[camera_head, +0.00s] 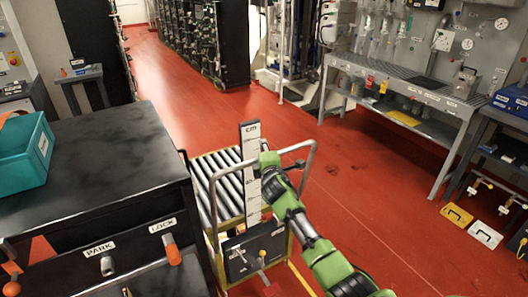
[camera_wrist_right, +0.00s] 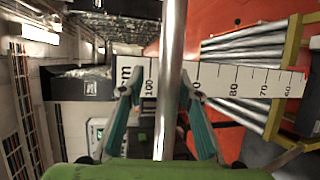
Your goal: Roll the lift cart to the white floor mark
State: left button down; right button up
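The lift cart (camera_head: 212,185), with a bed of silver rollers and a yellow frame, stands on the red floor right of a black cabinet. Its tubular handle (camera_head: 309,160) rises at the near end, beside an upright white cm scale (camera_head: 251,170). My right gripper (camera_head: 270,160) is at the handle. In the right wrist view the silver handle bar (camera_wrist_right: 170,60) runs between the two teal fingers (camera_wrist_right: 162,90), which stand apart with a visible gap on the left side. A white plate with a dark mark (camera_head: 485,235) lies on the floor at right. My left gripper is out of view.
The black cabinet (camera_head: 100,150) with PARK and LOCK labels and a teal bin (camera_head: 22,152) fills the left. A grey workbench (camera_head: 400,85) stands at the back right. A yellow plate (camera_head: 456,215) lies near the white one. Red floor between cart and bench is open.

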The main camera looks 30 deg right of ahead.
jog(key=v, duration=1.2)
